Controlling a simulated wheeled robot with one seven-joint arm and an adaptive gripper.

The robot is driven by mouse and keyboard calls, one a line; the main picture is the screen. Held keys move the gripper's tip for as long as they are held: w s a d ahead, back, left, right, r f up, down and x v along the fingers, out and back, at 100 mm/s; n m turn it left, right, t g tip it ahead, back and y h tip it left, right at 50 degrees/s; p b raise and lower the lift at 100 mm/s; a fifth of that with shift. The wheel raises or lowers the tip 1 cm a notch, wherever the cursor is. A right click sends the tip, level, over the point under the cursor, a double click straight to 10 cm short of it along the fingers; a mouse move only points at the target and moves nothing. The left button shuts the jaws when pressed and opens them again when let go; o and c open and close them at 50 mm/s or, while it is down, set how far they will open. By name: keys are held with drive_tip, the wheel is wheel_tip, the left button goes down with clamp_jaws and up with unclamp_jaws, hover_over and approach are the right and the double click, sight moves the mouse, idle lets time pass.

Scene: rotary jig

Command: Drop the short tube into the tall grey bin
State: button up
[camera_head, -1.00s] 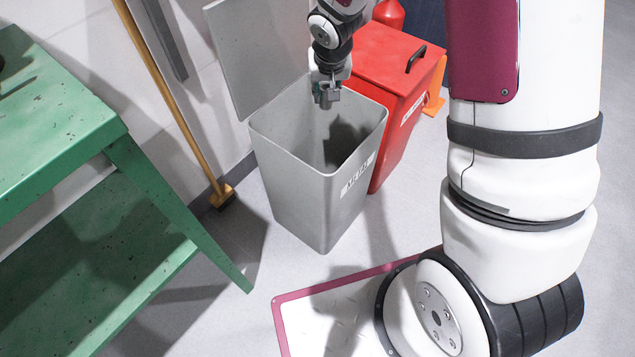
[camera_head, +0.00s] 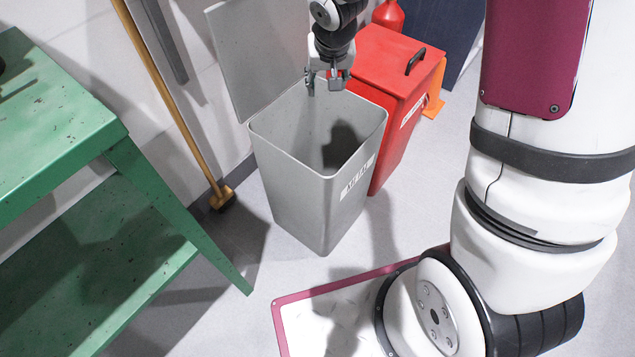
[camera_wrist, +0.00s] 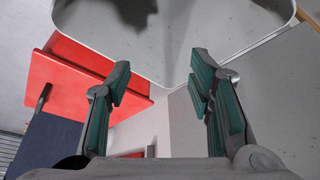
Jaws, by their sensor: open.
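The tall grey bin (camera_head: 295,200) stands upright on the floor with its lid (camera_head: 258,55) swung up against the wall. My gripper (camera_head: 325,88) is above the bin's back rim, its two fingers spread with nothing between them. The wrist view shows the open green-padded fingers (camera_wrist: 160,82) near the rim, with the bin's grey interior (camera_wrist: 205,32) beyond them. The short tube shows in neither view. A dark shadow lies on the bin's inner wall, and the bin's bottom is hidden in the head view.
A red lidded bin (camera_head: 385,65) stands right beside the grey one. A green table (camera_head: 60,120) is at the left. A broom (camera_head: 175,105) leans on the wall between table and bin. Open floor (camera_head: 245,325) lies in front.

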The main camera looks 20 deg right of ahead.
drive_tip(key=v, duration=0.7)
idle(0.3)
